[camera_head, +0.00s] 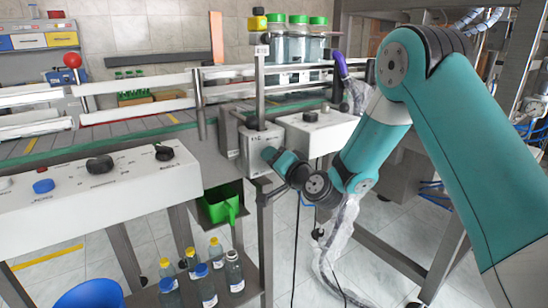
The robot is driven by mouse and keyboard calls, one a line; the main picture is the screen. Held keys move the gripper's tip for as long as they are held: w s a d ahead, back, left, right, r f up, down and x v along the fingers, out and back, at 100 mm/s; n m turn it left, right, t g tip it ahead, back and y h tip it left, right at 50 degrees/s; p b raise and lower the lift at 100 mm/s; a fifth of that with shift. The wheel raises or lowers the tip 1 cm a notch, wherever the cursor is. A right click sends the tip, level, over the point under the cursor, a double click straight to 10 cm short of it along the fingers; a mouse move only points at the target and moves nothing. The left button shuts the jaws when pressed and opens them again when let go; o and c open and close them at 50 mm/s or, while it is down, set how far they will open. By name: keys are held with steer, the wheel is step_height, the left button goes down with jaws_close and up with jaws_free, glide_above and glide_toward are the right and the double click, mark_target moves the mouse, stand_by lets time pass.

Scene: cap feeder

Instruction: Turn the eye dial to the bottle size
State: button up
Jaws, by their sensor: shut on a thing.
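The grey eye box (258,140) is on the post at the conveyor's near side, with small markings on its face that I cannot read. My gripper (268,155) is against the front of this box, at the end of my teal arm. My wrist covers the fingers and most of the dial, so the dial's setting is hidden. The gripper is shut on the dial. Several large clear bottles with green caps (297,45) stand on the line behind the post.
A white control panel (95,190) with black and blue knobs is at left. A white box with a black knob (318,125) is right of the eye box. A green bin (222,203) hangs below. Several small bottles (207,284) stand on the lower shelf, beside a blue bucket (90,294).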

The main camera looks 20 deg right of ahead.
steer(key=shift+m+p, duration=1.8)
steer(key=shift+m, duration=2.9)
steer(key=o, duration=0.9)
steer(key=shift+d, duration=0.1)
